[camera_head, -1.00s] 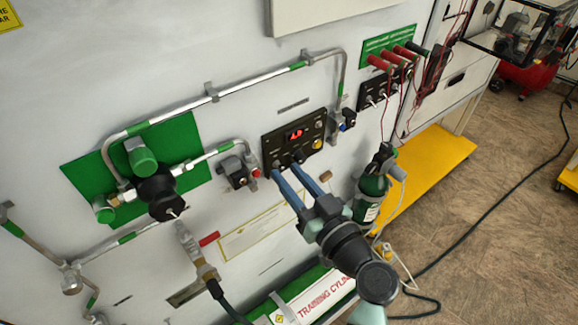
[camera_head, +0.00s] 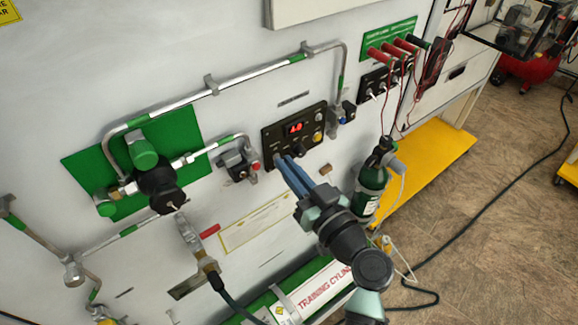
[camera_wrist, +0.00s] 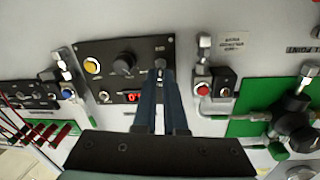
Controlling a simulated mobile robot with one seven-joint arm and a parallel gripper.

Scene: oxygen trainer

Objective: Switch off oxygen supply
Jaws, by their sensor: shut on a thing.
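The black control panel (camera_head: 272,138) on the white wall has a red lit display (camera_head: 296,128), a dark knob (camera_head: 300,149) and a yellow button (camera_head: 317,137). In the wrist view the panel (camera_wrist: 106,76) appears turned around, with the display (camera_wrist: 127,96) left of my fingers. My gripper (camera_head: 281,159) has its blue fingers at the panel's lower left corner. In the wrist view my gripper (camera_wrist: 162,75) is shut on a small metal toggle switch (camera_wrist: 160,64), mostly hidden between the fingertips. Its lever position cannot be told.
A valve box with a red button (camera_head: 255,167) sits just left of the panel. A black regulator (camera_head: 158,188) on a green plate (camera_head: 85,170) is farther left. A green bottle (camera_head: 372,182) hangs right of my arm. Metal pipes (camera_head: 250,76) run above the panel.

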